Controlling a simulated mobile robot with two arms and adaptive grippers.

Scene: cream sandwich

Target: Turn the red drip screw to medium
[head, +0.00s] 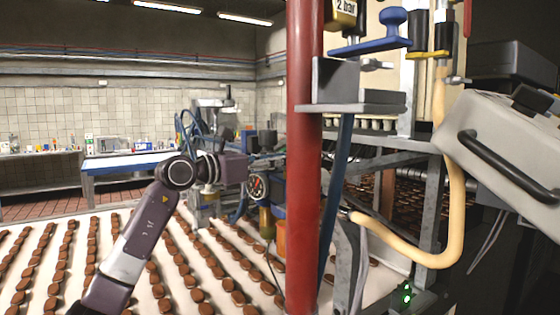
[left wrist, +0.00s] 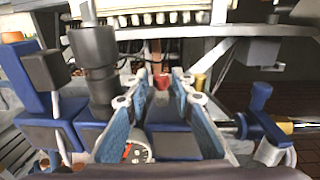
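A small red knob, which looks like the drip screw (left wrist: 161,81), shows in the left wrist view at the end of a thin upright brownish rod. My left gripper (left wrist: 158,77) is open, with its two blue-padded fingers on either side of the knob in the picture. Gaps show between the knob and both fingers, and I cannot tell if it lies at fingertip depth. In the head view my left arm reaches from the lower left toward the machine. The screw cannot be made out there. My right gripper is not in view.
A round dial (head: 257,187) sits by my left wrist; it also shows in the left wrist view (left wrist: 135,152). A thick red post (head: 305,150) stands close in front. Rows of brown biscuits lie on a white belt (head: 130,262). A cream hose (head: 456,200) hangs at right.

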